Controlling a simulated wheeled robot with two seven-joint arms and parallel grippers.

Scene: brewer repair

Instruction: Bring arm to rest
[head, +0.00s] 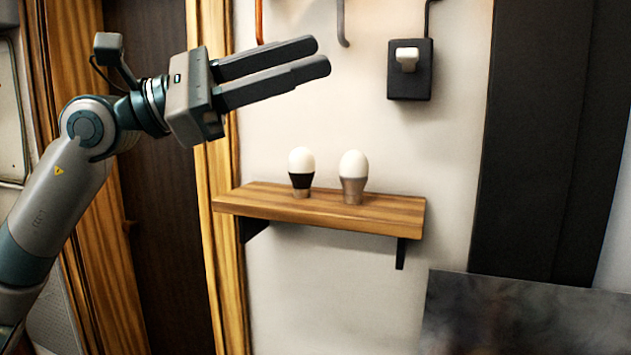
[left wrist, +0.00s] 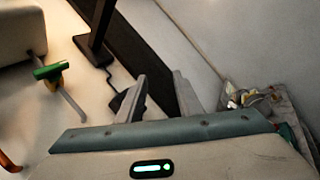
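My left arm (head: 60,190) comes in from the left in the head view and is raised. Its gripper (head: 314,56) points right, above and in front of the wooden shelf. My right gripper is in neither view.
A wooden shelf (head: 250,202) holds a bulb with a black base (head: 301,172) and one with a silvery base (head: 353,177). A black wall box (head: 409,84) hangs upper right. A dark panel (head: 525,315) stands lower right. A green-handled tool (left wrist: 50,70) shows in the wrist view.

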